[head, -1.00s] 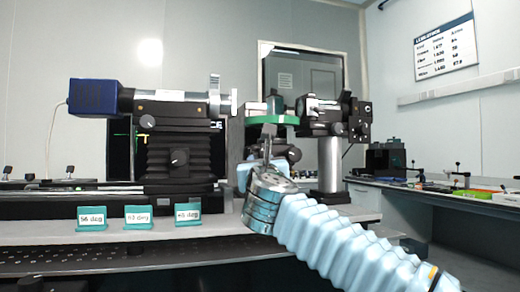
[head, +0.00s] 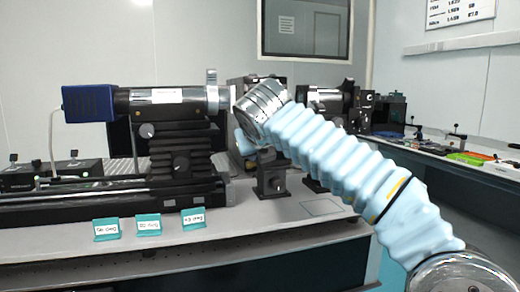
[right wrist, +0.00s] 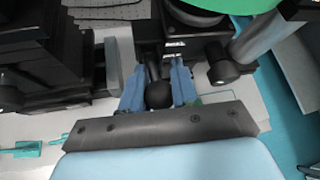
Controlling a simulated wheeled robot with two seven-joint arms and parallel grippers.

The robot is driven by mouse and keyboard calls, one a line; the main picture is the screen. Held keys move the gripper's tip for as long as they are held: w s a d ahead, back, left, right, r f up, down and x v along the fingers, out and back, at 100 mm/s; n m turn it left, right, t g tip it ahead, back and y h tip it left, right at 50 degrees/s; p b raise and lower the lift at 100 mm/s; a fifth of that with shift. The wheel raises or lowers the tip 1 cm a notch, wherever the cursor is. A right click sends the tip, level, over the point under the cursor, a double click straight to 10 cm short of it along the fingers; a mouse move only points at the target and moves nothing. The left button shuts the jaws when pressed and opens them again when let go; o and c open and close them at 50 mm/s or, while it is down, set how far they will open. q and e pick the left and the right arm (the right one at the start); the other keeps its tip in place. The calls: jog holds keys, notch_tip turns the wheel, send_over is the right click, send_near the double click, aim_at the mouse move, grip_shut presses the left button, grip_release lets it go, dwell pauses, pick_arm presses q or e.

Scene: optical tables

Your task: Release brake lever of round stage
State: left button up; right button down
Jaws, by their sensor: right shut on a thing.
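In the right wrist view, the two blue fingers of my right gripper (right wrist: 157,84) stand on either side of a black lever with a round ball knob (right wrist: 158,96). They are shut on it. The lever runs up under the dark round stage (right wrist: 195,12), which has a green plate (right wrist: 237,4) at the top edge. In the head view my right arm covers the stage, and only a blue part of the gripper (head: 245,143) shows below the wrist. My left gripper is in neither view.
A black stage stack (head: 180,160) with a blue-ended tube (head: 90,103) stands left of my wrist. Three teal card holders (head: 148,225) stand at the table's front. A black post base (head: 271,178) is below my wrist. Bare tabletop (head: 280,215) lies in front.

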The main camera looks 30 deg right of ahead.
jog(key=shift+w+g, duration=0.1)
jog(key=shift+g, duration=0.4)
jog(key=shift+r, duration=0.15)
jog(key=c, duration=0.9)
grip_release()
jog(key=shift+o, duration=0.2)
jog(key=v, duration=1.3)
jog(key=shift+s+r, duration=0.3)
jog(key=shift+r, duration=0.05)
